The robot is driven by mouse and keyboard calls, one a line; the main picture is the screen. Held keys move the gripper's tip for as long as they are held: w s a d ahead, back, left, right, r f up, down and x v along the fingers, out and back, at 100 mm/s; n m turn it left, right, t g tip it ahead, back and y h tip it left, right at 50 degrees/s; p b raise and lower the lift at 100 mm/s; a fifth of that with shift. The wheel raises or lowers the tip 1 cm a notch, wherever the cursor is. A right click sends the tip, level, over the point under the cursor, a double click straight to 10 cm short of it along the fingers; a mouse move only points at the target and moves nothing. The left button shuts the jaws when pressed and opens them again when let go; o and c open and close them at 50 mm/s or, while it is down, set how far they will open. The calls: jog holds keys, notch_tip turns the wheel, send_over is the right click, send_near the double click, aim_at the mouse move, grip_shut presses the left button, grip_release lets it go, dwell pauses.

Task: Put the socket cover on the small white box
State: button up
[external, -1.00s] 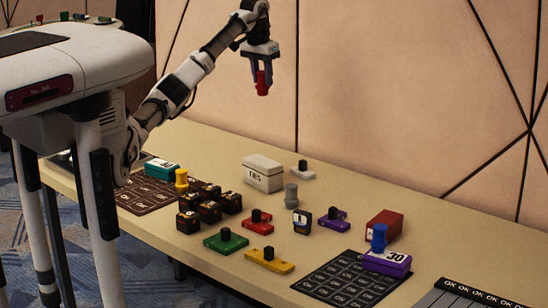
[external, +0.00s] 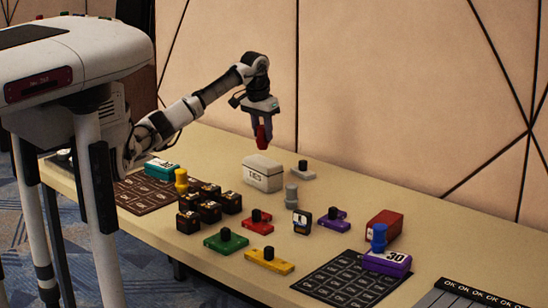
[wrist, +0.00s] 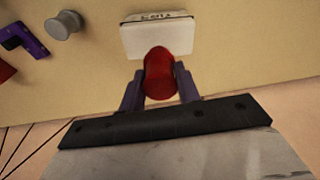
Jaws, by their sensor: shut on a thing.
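The small white box (external: 262,178), labelled TIES, stands at the back middle of the table. In the wrist view, the same box (wrist: 157,38) is at top centre. My gripper (external: 263,125) is above the box, with its two purple fingers shut on a red rounded piece (external: 265,136). The red piece (wrist: 160,72) shows between the fingers in the wrist view and appears apart from the box. I cannot tell whether it is the socket cover. A white plate with a black knob (external: 302,171) lies right of the box.
A grey spool (external: 291,195) and a purple knobbed piece (external: 333,221) stand right and front of the box. Several dark blocks (external: 209,194) cluster front left. A dark red box (external: 384,224) and a blue spool (external: 378,238) on a purple box are further right.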

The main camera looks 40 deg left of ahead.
aim_at(263, 141)
jog(key=shift+f, duration=1.8)
jog(key=shift+f+p, duration=0.1)
jog(key=shift+p, duration=0.2)
jog(key=o, duration=1)
jog(key=r, duration=0.4)
jog(key=s+r+b, duration=0.1)
jog(key=r, duration=0.3)
jog(key=r+b, duration=0.1)
jog(key=r, duration=0.3)
jog(key=shift+s, duration=0.4)
